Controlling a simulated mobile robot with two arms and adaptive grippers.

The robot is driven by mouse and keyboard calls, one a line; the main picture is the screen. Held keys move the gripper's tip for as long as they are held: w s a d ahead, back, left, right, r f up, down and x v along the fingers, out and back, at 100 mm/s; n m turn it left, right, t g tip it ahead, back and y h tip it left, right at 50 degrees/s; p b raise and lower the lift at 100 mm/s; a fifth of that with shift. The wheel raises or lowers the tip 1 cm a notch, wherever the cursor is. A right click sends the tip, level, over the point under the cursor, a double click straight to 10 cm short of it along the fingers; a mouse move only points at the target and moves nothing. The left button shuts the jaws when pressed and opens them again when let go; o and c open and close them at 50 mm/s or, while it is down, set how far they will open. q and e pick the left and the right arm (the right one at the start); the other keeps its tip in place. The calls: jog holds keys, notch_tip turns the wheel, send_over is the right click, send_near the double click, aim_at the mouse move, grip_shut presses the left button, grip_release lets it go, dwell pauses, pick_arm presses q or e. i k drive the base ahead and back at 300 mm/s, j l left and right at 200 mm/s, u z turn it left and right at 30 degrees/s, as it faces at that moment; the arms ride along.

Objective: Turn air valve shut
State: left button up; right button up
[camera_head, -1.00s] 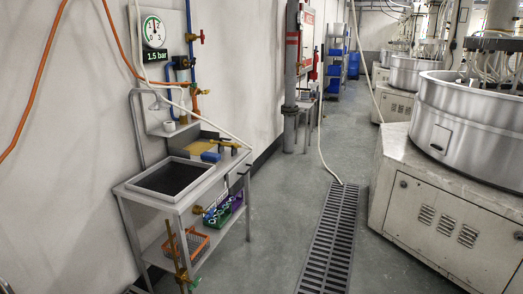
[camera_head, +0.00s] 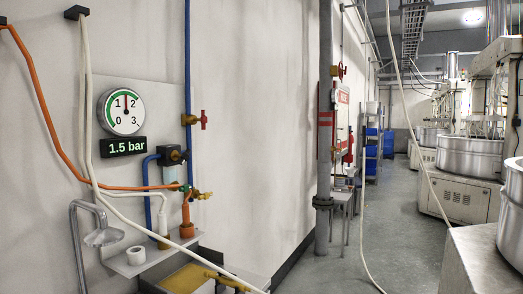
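A valve with a red handle (camera_head: 203,119) sits on the blue vertical pipe (camera_head: 187,60) on the left wall. Lower on the same piping is a second, brass-coloured valve (camera_head: 202,195) with a little green beside it. The frames do not label which one is the air valve. A round pressure gauge (camera_head: 122,111) has its needle near straight up, and the display (camera_head: 124,147) under it reads 1.5 bar. A regulator with a clear bowl (camera_head: 172,162) is between them and the gauge. Neither of my grippers is in view.
Orange and pale hoses cross the wall. A grey column (camera_head: 324,150) stands right of the bare wall. Machines (camera_head: 470,158) line the aisle's right.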

aim_at(204, 119)
jog(key=i+l+u, duration=0.15)
jog(key=i+u, duration=0.15)
jog(key=i, duration=0.15)
jog(key=i+l+u, duration=0.45)
jog(key=u, duration=1.4)
jog(key=l+u, duration=0.3)
jog(key=l, duration=0.15)
jog(key=k+l+u, duration=0.1)
jog(key=l+u, duration=0.25)
jog(key=k+l+u, duration=0.15)
jog(key=l+u, duration=0.15)
jog(key=l, duration=0.25)
jog(key=k+l+u, duration=0.15)
jog(key=l+u, duration=0.2)
jog(key=k+l+u, duration=0.3)
jog(key=i+l, duration=0.1)
jog(key=l, duration=0.05)
